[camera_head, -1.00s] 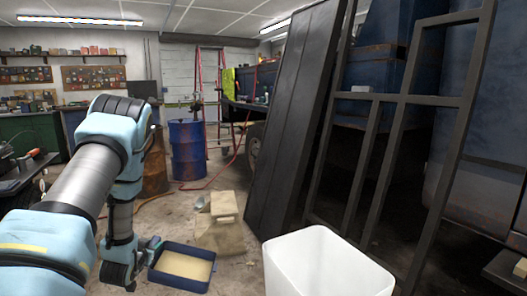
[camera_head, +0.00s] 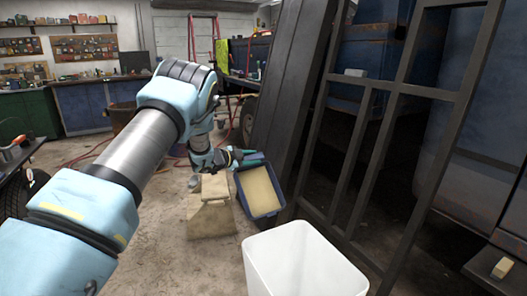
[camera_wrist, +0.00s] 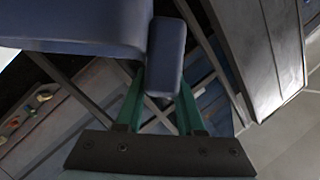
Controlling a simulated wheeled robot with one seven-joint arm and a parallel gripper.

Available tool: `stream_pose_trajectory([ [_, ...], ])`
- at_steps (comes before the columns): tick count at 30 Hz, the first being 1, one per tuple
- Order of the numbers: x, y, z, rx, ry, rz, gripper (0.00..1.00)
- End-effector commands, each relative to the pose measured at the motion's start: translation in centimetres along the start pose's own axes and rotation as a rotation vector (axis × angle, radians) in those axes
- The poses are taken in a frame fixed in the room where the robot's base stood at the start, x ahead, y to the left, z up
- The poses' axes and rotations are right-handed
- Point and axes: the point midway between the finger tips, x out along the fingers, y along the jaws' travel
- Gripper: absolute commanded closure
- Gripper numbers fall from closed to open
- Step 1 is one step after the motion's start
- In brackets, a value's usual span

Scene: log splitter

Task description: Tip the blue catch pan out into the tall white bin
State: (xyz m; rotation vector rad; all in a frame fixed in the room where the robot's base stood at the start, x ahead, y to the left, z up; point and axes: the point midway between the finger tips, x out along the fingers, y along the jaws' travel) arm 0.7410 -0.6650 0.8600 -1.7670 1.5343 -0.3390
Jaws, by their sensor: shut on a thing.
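The blue catch pan (camera_head: 264,214) is up off the floor in the head view, tilted, with a flat tan layer inside it. My gripper (camera_head: 246,158) is shut on the pan at its far edge. In the wrist view my gripper's green fingers (camera_wrist: 158,98) close on a blue block-like part (camera_wrist: 166,57) of the pan, and the pan's wall (camera_wrist: 75,25) fills the upper left. The tall white bin (camera_head: 300,262) stands upright in front of the pan, nearer to the camera. Its inside floor is hidden.
A tan, blocky object (camera_head: 211,208) stands on the floor just left of the pan. A dark metal frame (camera_head: 385,130) and a tall dark panel (camera_head: 285,85) lean close on the right. Open concrete floor (camera_head: 150,220) lies to the left.

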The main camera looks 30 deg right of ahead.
Motion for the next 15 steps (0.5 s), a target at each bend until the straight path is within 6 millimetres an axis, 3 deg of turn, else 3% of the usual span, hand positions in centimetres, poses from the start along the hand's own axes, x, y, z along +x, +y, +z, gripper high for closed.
stream_pose_trajectory([
  [6, 1.0, 0.0, -1.7, 0.034, 0.029, 0.017, 1.0],
  [15, 0.3, 2.2, -3.1, 0.062, 0.031, 0.004, 1.0],
])
